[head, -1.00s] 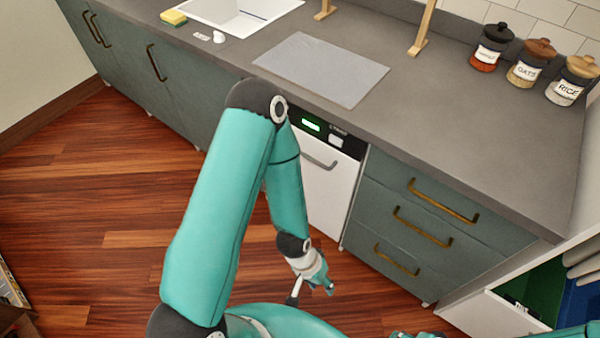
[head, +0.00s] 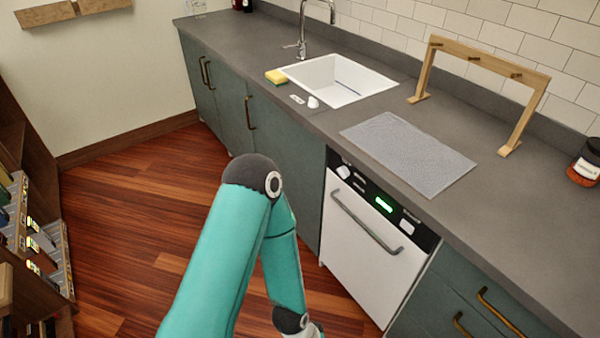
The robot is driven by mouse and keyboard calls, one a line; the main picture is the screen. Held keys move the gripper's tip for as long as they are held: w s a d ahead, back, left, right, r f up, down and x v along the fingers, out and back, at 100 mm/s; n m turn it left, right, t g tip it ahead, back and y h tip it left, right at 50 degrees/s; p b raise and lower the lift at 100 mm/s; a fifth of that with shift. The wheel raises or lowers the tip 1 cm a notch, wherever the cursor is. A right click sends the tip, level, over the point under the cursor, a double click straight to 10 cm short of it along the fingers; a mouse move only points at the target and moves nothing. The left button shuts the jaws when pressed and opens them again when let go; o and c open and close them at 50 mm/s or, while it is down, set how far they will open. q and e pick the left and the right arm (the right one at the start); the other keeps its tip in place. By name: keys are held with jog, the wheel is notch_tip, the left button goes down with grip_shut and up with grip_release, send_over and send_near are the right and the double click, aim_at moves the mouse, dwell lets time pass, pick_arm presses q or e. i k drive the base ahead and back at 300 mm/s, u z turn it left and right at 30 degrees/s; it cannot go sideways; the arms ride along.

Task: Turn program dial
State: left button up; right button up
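A white dishwasher (head: 365,250) is built in under the counter in the head view, its door shut. Its black control panel carries a white round knob (head: 343,172) at the left end, which looks like the program dial. A lit green display (head: 384,204) is in the middle and a white square piece (head: 407,226) is to its right. The dial's marking is too small to read. My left arm reaches up and bends down left of the dishwasher; its wrist is cut by the bottom edge and its fingers are out of frame. My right gripper is not in view.
Above are the grey counter (head: 300,118), a drying mat (head: 408,155), a wooden rack (head: 520,70), a sink (head: 340,80) and a sponge (head: 276,77). A drawer unit (head: 465,300) adjoins the dishwasher's right side. A shelf (head: 35,245) stands far left. Wooden floor between is clear.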

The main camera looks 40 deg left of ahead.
aim_at(344, 171)
jog(key=u, duration=0.85)
jog(key=k, duration=1.25)
jog(key=u, duration=0.35)
jog(key=i, duration=1.65)
jog(key=u, duration=0.05)
